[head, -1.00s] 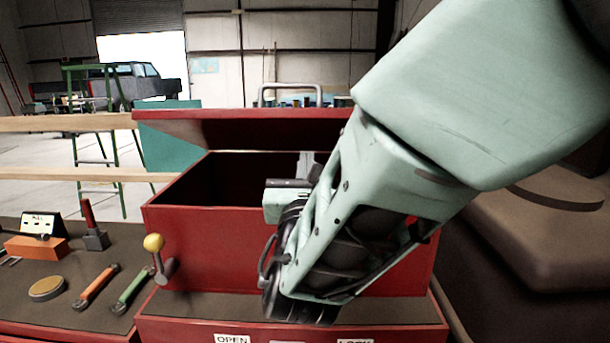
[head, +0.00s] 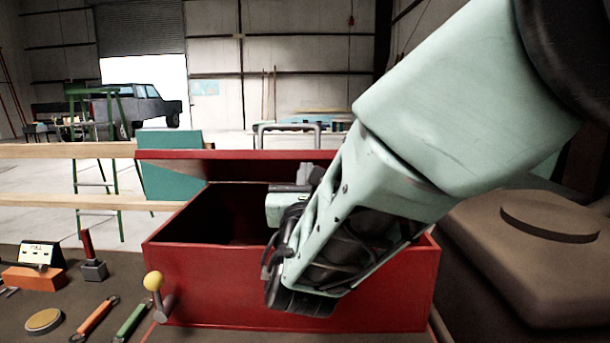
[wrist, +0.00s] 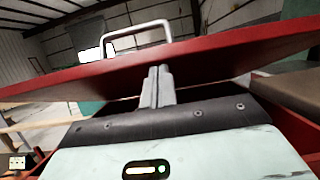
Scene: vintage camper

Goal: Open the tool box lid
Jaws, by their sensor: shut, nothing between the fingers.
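The red tool box (head: 210,285) stands in front of me on the bench. Its lid (head: 230,157) is partly raised, tilted up with its handle (head: 285,128) on top, and the dark inside shows below it. My gripper (wrist: 157,72) is shut and empty. In the wrist view its fingertips point up against or just under the lid's edge (wrist: 220,55); I cannot tell whether they touch.
A yellow-knobbed lever (head: 154,282) is at the box's front left corner. Left on the bench lie a green-handled tool (head: 132,320), an orange one (head: 95,318), a round tin (head: 44,321) and an orange block (head: 36,278). A brown padded surface (head: 520,250) is at right.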

